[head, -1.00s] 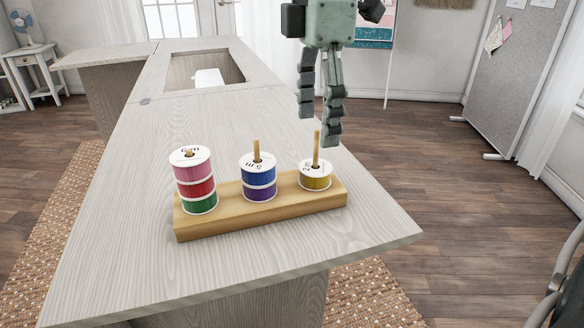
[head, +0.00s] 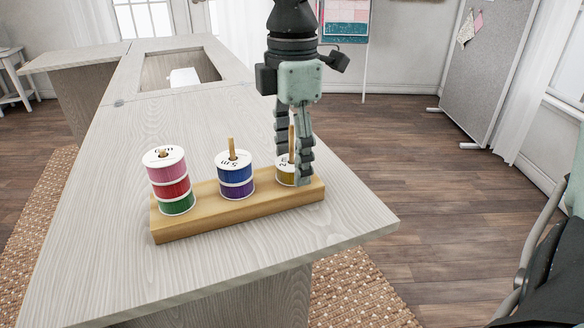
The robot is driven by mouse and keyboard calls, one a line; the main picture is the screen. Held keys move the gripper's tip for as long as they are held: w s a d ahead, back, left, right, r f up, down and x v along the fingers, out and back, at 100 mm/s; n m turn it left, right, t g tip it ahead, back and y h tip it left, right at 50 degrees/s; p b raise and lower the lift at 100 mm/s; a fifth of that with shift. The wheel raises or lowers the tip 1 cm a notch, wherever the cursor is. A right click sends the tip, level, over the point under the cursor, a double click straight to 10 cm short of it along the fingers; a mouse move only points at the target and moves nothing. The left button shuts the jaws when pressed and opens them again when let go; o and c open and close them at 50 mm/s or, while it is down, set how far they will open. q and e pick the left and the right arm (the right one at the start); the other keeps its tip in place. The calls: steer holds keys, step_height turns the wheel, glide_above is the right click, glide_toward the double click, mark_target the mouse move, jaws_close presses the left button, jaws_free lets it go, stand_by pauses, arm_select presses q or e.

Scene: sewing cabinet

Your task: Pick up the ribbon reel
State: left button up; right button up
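A wooden stand (head: 200,222) on the table holds three upright pegs with ribbon reels. The right peg carries one yellow reel (head: 284,174) with a white top, partly hidden by my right gripper. The middle peg holds a blue reel (head: 235,174) over a purple one (head: 238,191). The left peg holds pink (head: 166,170), red (head: 172,189) and green (head: 177,206) reels. My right gripper (head: 292,170) points down, its fingers apart on either side of the right peg and at the yellow reel. Contact with the reel cannot be made out. My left gripper is out of view.
The pale wooden table (head: 90,240) is bare around the stand, its right edge a short way beyond it. A rectangular opening (head: 205,68) with a white object (head: 184,77) lies at the far end. A dark chair (head: 535,270) stands at lower right.

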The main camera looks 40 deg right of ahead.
steer(key=c, duration=0.8)
steer(key=shift+r, duration=0.1)
step_height(320, 180, up, 7)
steer(key=shift+r, duration=0.2)
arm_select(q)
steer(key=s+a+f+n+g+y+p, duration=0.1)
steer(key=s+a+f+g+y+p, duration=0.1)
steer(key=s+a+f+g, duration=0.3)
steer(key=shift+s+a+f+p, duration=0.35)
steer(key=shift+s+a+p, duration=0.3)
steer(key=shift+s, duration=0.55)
arm_select(e)
step_height(320, 180, up, 20)
steer(key=shift+r, duration=0.2)
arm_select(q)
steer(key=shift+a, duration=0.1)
